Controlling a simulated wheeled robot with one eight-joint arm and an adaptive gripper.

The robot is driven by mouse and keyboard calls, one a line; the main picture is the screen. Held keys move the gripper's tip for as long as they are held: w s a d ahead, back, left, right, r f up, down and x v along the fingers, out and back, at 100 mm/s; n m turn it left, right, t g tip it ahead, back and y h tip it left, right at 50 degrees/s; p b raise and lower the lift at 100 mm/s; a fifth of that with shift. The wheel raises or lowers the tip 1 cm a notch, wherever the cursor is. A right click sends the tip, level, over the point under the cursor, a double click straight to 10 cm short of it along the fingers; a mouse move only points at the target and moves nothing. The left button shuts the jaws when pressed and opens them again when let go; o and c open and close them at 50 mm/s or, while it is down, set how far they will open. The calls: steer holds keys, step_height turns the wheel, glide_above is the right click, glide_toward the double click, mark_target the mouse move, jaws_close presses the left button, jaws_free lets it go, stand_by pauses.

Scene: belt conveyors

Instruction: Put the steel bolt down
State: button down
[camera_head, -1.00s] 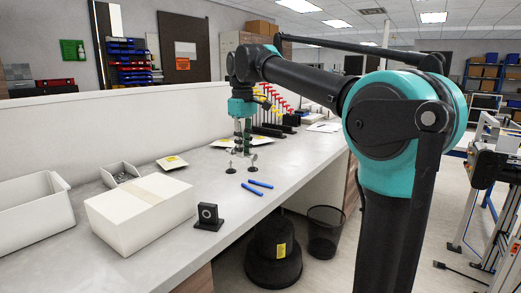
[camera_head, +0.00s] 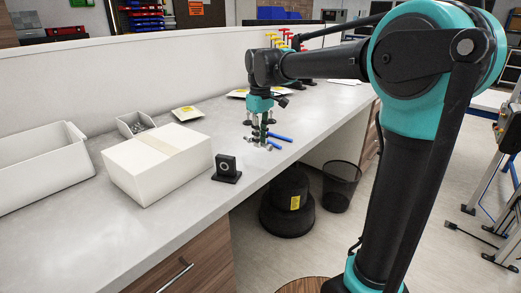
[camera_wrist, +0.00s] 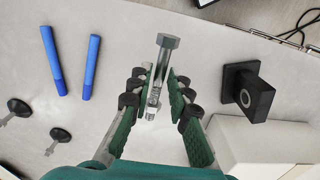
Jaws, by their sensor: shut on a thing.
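The steel bolt (camera_wrist: 159,70) shows in the wrist view between the two green-padded fingers of my gripper (camera_wrist: 157,88). Its hex head points toward the top of that picture and its shank runs down between the pads. My gripper is shut on it. In the head view my gripper (camera_head: 259,134) points down, low over the grey bench (camera_head: 130,225). The bolt is small and partly hidden by the fingers there. I cannot tell whether it touches the bench.
Two blue rods (camera_wrist: 91,67) lie beside my gripper, with two dark-knobbed pieces (camera_wrist: 60,134) near them. A black block with a round hole (camera_head: 226,168) and a white carton (camera_head: 150,160) stand left in the head view. The bench front is mostly clear.

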mark_target(260, 159)
steer(key=shift+f, duration=2.3)
steer(key=c, duration=1.4)
jaws_free()
steer(key=shift+f, duration=0.1)
step_height(260, 159, up, 12)
steer(key=shift+r, duration=0.1)
steer(key=s+d+f+m+t, duration=0.1)
steer(key=s+d+f+m, duration=0.1)
steer(key=d+f, duration=0.45)
steer(key=s+d+f+m+t, duration=0.1)
steer(key=s+d+f+m, duration=0.2)
steer(key=d+f, duration=0.4)
steer(key=s+d+f+m, duration=0.1)
steer(key=s+d+f, duration=0.2)
steer(key=s+f, duration=0.1)
steer(key=s+d+f+m+t, duration=0.1)
steer(key=s+d+f+m, duration=0.1)
steer(key=s+f, duration=0.3)
steer(key=s+d+f+m+t, duration=0.1)
steer(key=s+d+f+m, duration=0.1)
steer(key=s+f, duration=0.3)
steer(key=shift+d+f, duration=0.4)
steer(key=shift+f, duration=0.25)
steer(key=shift+d+f, duration=0.4)
steer(key=shift+f, duration=0.2)
